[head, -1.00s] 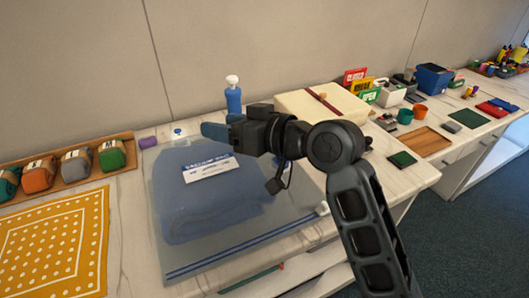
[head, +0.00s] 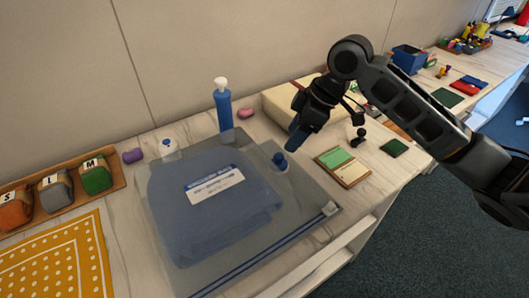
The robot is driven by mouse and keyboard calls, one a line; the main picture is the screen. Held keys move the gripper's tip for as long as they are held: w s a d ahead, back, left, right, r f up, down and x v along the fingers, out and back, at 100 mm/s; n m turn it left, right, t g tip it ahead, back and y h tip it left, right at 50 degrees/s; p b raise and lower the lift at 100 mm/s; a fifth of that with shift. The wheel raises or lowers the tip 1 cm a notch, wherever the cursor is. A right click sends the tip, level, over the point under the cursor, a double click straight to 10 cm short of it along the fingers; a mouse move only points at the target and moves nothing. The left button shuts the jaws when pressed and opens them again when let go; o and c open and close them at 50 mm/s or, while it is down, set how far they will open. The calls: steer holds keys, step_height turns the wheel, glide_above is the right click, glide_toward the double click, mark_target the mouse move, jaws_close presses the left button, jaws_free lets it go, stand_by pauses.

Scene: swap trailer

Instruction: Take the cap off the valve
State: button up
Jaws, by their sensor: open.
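A clear bag (head: 245,245) with a folded blue item (head: 205,225) inside lies flat on the counter. A dark blue knob-like part (head: 280,160) stands at the bag's right side; it looks like a capped valve, but I cannot tell cap from valve. A small white round piece with a blue top (head: 168,147) sits at the bag's back left corner; its exact kind is unclear. My gripper (head: 294,144) is open, with blue fingers pointing down. In the picture it is just above and right of the blue knob, apparently apart from it. No held object shows.
A blue bottle (head: 223,108) with a white top stands behind the bag. A cream box (head: 283,108) is behind my gripper. A green-and-tan booklet (head: 342,166) and a small dark object (head: 358,140) lie to the right. An orange patterned cloth (head: 55,262) is at left.

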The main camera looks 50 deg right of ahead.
mark_target(279, 155)
steer(key=shift+p+x, duration=0.95)
steer(key=shift+x, duration=2.95)
steer(key=shift+d, duration=0.2)
jaws_close()
steer(key=shift+r, duration=0.1)
